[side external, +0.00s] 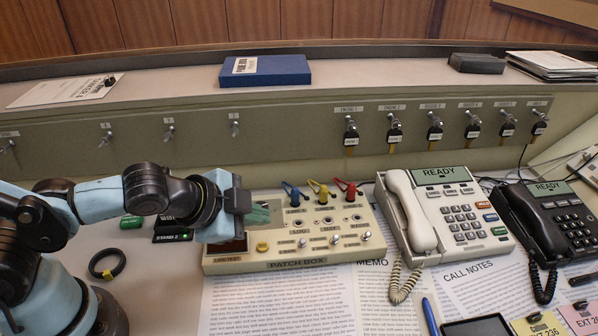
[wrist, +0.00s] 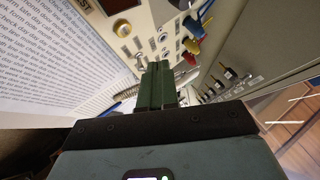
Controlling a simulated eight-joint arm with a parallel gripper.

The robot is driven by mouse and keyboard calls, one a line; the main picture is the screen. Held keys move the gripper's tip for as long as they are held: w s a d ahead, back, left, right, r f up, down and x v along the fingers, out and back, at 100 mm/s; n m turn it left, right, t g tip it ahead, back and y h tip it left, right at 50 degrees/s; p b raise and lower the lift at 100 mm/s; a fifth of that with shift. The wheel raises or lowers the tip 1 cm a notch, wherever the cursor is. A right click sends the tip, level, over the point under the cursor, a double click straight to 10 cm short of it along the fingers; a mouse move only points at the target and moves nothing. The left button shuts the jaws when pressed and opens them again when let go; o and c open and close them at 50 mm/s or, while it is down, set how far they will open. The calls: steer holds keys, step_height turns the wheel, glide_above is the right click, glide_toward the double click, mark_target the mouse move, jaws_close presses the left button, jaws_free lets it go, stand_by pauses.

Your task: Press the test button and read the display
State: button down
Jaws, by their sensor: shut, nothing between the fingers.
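The beige patch box (side external: 300,262) sits on the desk, with a yellow round button (side external: 262,246) at its front left. The button also shows in the wrist view (wrist: 122,28). A dark red display window (side external: 232,246) lies left of the button, partly hidden by my gripper; the wrist view shows part of it (wrist: 112,5), with no readable digits. A small label below the window seems to end in "TEST". My gripper (side external: 262,214) is shut and empty, its green fingers above the box's left part, behind the button and apart from it. The fingers show in the wrist view (wrist: 156,68).
Blue, yellow and red plugs (side external: 322,194) stand at the box's back, with sockets and toggle switches in front. A white phone (side external: 450,212) and a black phone (side external: 550,220) stand to the right. Keys hang on the panel behind. Printed sheets (side external: 275,305) lie in front; a black ring (side external: 107,264) lies left.

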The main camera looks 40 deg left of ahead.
mark_target(259, 249)
steer(key=shift+f, duration=1.95)
steer(key=shift+f, duration=0.15)
stand_by(0.8)
steer(key=shift+f, duration=0.3)
steer(key=shift+r, duration=0.1)
stand_by(0.4)
steer(key=shift+r, duration=0.3)
steer(key=shift+r, duration=2.5)
steer(key=shift+a, duration=0.15)
